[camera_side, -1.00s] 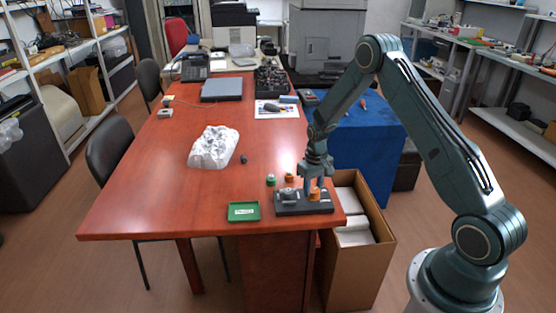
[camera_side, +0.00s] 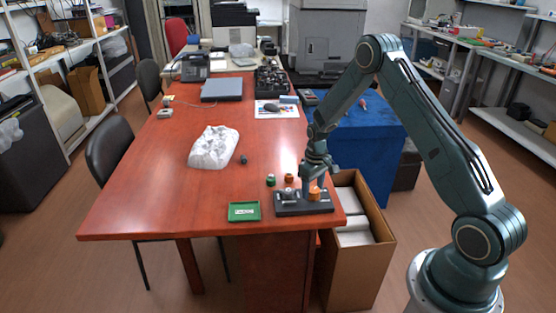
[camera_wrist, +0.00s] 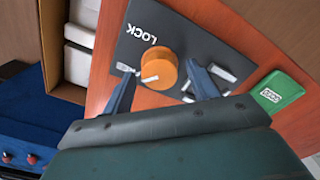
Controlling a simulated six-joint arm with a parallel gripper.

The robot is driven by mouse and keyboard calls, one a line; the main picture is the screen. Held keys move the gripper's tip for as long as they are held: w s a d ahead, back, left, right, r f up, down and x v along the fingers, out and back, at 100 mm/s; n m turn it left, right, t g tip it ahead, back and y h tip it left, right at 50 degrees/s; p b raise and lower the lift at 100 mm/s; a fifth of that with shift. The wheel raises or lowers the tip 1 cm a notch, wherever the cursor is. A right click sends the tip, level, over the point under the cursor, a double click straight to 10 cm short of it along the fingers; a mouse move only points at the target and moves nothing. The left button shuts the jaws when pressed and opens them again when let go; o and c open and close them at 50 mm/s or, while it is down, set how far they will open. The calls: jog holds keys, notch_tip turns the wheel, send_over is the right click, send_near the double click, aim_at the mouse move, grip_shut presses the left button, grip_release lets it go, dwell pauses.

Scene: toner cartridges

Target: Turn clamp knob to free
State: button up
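The orange clamp knob (camera_wrist: 160,64) stands on a black base plate (camera_wrist: 190,38) with the white word LOCK printed beside it. A white pointer mark shows on the knob, at its lower left in the wrist view. My gripper (camera_wrist: 159,70) points down with one finger on each side of the knob. The fingers look apart from it, with a narrow gap on both sides. In the side view my gripper (camera_side: 313,184) stands directly over the orange knob (camera_side: 315,193) on the base plate (camera_side: 304,208). Another white marking beside the left finger is partly hidden.
A silver part (camera_side: 289,196) sits on the plate's left side. Small green (camera_side: 270,181) and orange (camera_side: 290,178) pieces stand behind. An open cardboard box (camera_side: 362,262) stands beside the table's right edge. The table's left is mostly clear.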

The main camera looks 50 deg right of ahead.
aim_at(313, 189)
jog(key=shift+r, duration=0.15)
notch_tip(313, 189, up, 14)
jog(key=shift+f, duration=0.25)
dwell(0.7)
